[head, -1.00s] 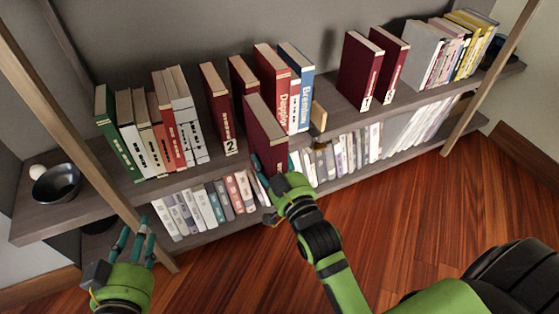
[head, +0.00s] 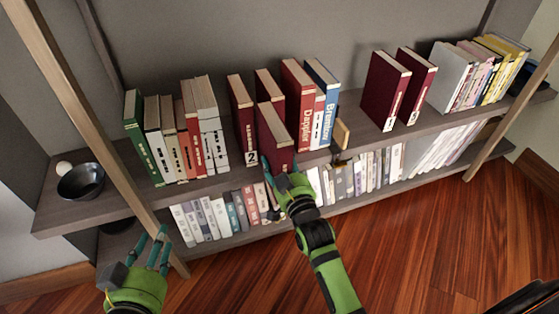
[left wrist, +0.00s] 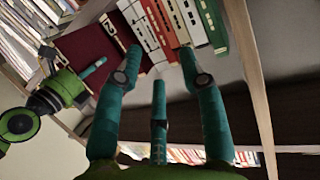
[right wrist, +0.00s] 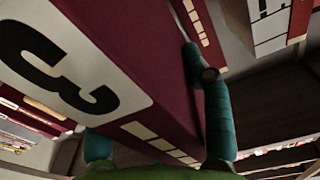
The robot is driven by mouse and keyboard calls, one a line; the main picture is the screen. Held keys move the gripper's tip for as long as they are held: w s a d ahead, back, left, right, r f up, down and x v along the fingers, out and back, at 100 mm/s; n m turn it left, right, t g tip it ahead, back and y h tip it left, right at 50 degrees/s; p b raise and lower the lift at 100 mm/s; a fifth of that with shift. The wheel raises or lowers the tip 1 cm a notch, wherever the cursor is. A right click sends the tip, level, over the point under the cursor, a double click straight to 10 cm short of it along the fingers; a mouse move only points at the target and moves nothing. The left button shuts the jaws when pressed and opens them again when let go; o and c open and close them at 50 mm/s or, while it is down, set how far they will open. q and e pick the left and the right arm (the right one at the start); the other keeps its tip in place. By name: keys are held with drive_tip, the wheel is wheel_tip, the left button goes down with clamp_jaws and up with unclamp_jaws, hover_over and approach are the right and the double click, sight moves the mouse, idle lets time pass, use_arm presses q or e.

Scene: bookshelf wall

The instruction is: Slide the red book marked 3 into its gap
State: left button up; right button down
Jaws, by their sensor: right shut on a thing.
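The red book marked 3 (head: 275,132) is upright in my right gripper (head: 282,182), at the front of the upper shelf. Its large 3 (right wrist: 58,72) shows on a white label in the right wrist view. My right gripper's fingers hold its lower part. The book marked 2 (head: 241,118) stands just left of it. Another dark red book (head: 266,80) stands behind it, partly hidden. The held book covers most of the space there, so I cannot tell how far in it is. My left gripper (head: 155,248) is open and empty, low at the left.
The red Dappler book (head: 298,105) and a blue book (head: 323,100) stand right of the held book. Two dark red books (head: 387,92) stand farther right. A wooden post (head: 85,120) rises near my left gripper. The lower shelf holds pale books (head: 205,218).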

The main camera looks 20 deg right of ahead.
use_arm(q)
drive_tip(key=shift+f, duration=0.2)
use_arm(e)
drive_tip(key=shift+r, duration=0.25)
use_arm(q)
drive_tip(key=shift+s+a+f+g+y+p, duration=0.15)
drive_tip(key=shift+s+a+f+g+y, duration=0.15)
drive_tip(key=shift+f+g, duration=0.35)
drive_tip(key=shift+s+a+f+g+y+p, duration=0.2)
drive_tip(key=shift+s+a+f+g, duration=0.2)
drive_tip(key=shift+f, duration=0.45)
drive_tip(key=shift+s+f, duration=0.1)
drive_tip(key=shift+f, duration=0.1)
drive_tip(key=shift+r+p, duration=0.95)
drive_tip(key=shift+r, duration=0.15)
use_arm(e)
drive_tip(key=shift+r, duration=0.1)
idle(0.4)
use_arm(q)
drive_tip(key=shift+f, duration=0.1)
use_arm(e)
drive_tip(key=shift+w, duration=0.2)
idle(0.4)
use_arm(q)
drive_tip(key=shift+f+b, duration=0.2)
drive_tip(key=shift+b, duration=0.1)
use_arm(e)
drive_tip(key=shift+w, duration=1.1)
